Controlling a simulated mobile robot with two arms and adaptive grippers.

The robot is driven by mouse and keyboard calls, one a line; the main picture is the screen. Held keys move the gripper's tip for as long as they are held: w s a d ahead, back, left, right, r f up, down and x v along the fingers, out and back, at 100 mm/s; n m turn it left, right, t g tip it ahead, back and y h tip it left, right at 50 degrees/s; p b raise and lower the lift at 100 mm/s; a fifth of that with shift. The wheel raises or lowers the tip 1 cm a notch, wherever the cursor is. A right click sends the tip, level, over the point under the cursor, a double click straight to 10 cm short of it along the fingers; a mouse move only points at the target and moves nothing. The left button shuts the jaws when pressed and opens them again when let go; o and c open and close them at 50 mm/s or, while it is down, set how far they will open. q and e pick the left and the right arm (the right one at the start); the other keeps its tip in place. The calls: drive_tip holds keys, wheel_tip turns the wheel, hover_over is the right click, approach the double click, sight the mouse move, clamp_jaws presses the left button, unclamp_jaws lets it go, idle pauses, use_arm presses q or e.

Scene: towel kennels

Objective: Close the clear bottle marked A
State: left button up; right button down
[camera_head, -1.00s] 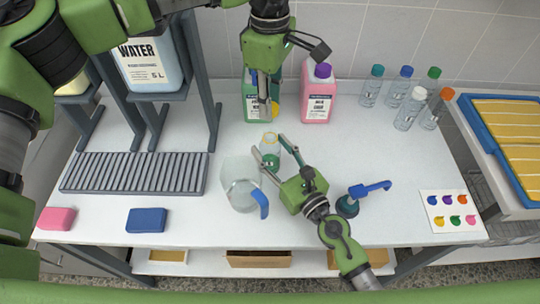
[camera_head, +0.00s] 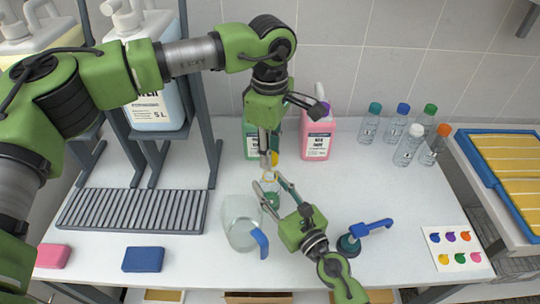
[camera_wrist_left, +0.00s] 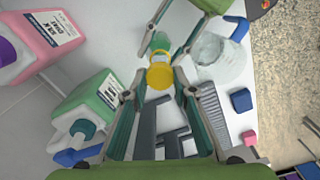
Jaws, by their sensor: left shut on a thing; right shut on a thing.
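A small clear bottle (camera_head: 271,195) with green contents stands upright near the middle of the table, between the fingers of my right gripper (camera_head: 271,186), which is shut on it. Its mark cannot be read. It also shows in the left wrist view (camera_wrist_left: 160,42). My left gripper (camera_head: 267,158) is shut on a yellow cap (camera_head: 274,158), just above the bottle's mouth. In the left wrist view the cap (camera_wrist_left: 159,77) sits between the left fingertips, in line with the neck. Whether the cap touches the neck cannot be told.
A clear jug (camera_head: 240,232) with a blue handle stands close left of the bottle. Green (camera_head: 250,140) and pink (camera_head: 318,137) jugs stand behind. A blue-handled pump (camera_head: 350,244) lies to the right. Several capped bottles (camera_head: 408,148) stand at the back right.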

sight(270, 190)
use_arm(q)
drive_tip(key=shift+f, duration=0.85)
drive_tip(key=shift+f, duration=0.9)
drive_tip(key=shift+f, duration=0.55)
drive_tip(key=m, duration=1.2)
drive_tip(key=shift+m, duration=0.4)
drive_tip(key=m, duration=1)
